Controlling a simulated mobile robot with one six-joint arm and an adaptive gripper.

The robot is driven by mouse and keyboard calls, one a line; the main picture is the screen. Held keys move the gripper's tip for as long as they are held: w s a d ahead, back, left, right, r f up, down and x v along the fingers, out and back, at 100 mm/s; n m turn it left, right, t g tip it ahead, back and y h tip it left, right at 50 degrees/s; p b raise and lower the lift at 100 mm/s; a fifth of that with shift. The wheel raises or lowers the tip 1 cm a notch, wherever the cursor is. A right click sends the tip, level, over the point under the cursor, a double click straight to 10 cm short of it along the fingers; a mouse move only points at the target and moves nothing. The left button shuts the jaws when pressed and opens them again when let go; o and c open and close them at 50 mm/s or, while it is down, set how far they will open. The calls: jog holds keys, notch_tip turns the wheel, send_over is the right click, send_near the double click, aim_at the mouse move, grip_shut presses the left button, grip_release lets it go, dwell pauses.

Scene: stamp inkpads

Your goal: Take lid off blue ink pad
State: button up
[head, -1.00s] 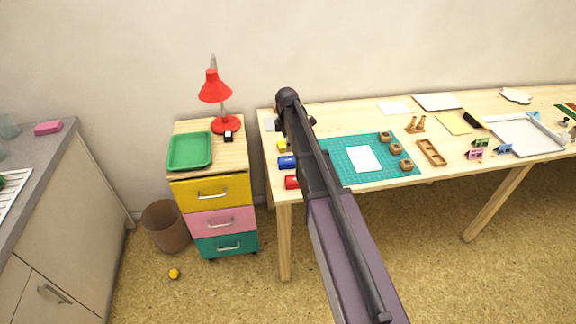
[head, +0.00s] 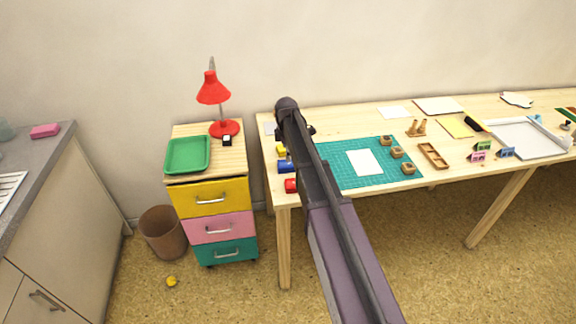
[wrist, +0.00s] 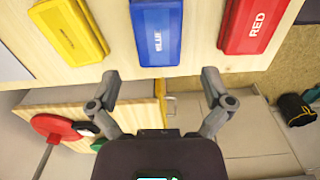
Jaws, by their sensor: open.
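The blue ink pad (wrist: 157,32) is a closed blue box marked BLUE at the top middle of the wrist view. In the head view the blue ink pad (head: 286,166) lies at the table's left end, partly behind my arm. My gripper (wrist: 160,82) is open and empty, with its fingers apart below the blue pad in the picture and not around it. In the head view my gripper is mostly hidden by my arm. A yellow ink pad (wrist: 70,31) and a red ink pad (wrist: 254,24) lie on either side of the blue one.
The wooden table (head: 375,122) also holds a teal cutting mat (head: 335,178) and a wooden tray (head: 433,156). A drawer cabinet (head: 210,200) with a red lamp (head: 213,90) and green tray (head: 188,155) stands left, across a narrow gap.

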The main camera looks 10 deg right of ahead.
aim_at(287, 163)
jog(key=shift+w+d+f+b, duration=0.1)
jog(key=shift+f+b, duration=2.25)
jog(key=shift+f, duration=0.2)
jog(key=c, duration=0.7)
